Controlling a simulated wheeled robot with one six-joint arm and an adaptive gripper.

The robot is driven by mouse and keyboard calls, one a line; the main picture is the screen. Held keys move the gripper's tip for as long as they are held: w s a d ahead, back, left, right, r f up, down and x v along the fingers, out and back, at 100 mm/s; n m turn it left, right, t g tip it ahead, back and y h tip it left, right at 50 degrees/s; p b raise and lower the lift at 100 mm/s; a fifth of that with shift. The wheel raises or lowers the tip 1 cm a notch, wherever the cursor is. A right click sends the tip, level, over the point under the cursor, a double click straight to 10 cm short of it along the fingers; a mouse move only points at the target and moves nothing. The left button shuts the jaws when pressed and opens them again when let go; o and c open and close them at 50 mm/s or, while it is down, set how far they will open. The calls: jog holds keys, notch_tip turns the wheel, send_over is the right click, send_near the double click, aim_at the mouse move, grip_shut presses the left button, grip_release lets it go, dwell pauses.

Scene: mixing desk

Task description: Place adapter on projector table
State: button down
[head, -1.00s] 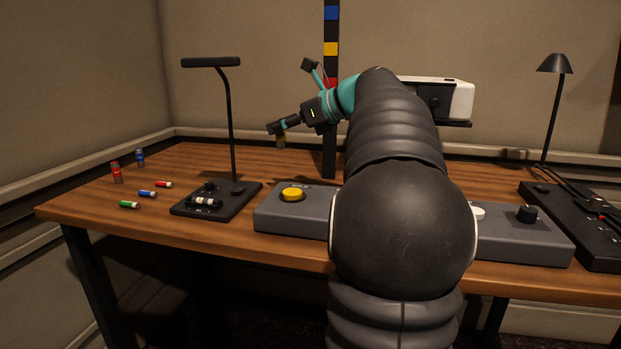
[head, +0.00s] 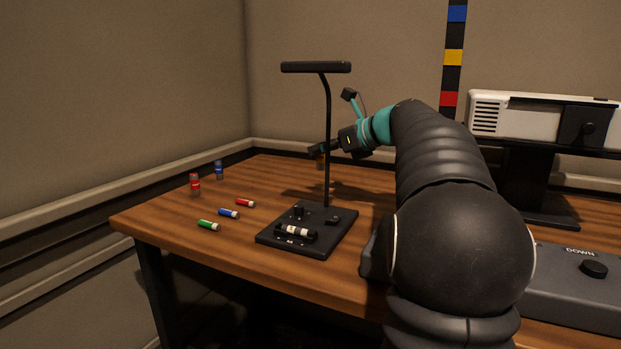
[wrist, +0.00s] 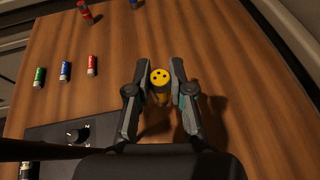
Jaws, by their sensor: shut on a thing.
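The adapter (wrist: 160,77) is a small yellow cylinder with dark holes in its top face. My gripper (wrist: 160,85) is shut on it from both sides in the wrist view, with wood desk surface below. In the head view my gripper (head: 318,150) is behind the stem of the black lamp, above the desk's far left part. The adapter shows there only as a small dim shape under the fingers. The projector table looks to be the black stand (head: 530,170) under the white projector (head: 490,115), at the right of the head view; my arm hides some of the desk between.
A black lamp (head: 327,120) rises from a control box (head: 340,222) close to my arm. Red, blue and green cylinders (head: 229,213) and two small bottles (head: 195,185) are on the left. A grey console (head: 575,290) is at front right.

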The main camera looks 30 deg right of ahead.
jog(key=x, duration=0.5)
jog(key=shift+s+f+b, duration=0.2)
jog(key=shift+f+b, duration=0.1)
jog(key=shift+f, duration=0.05)
jog(key=shift+f+b, duration=0.75)
jog(key=shift+f, duration=1.2)
jog(key=shift+f, duration=0.15)
jog(key=c, duration=1)
grip_release()
jog(key=shift+c, duration=0.2)
jog(key=shift+s+d+r, duration=0.15)
jog(key=shift+s+r, duration=0.1)
jog(key=shift+r, duration=0.05)
jog(key=p+v, duration=0.1)
jog(key=v, duration=1)
jog(key=shift+s+p, duration=0.2)
jog(key=shift+p, duration=0.15)
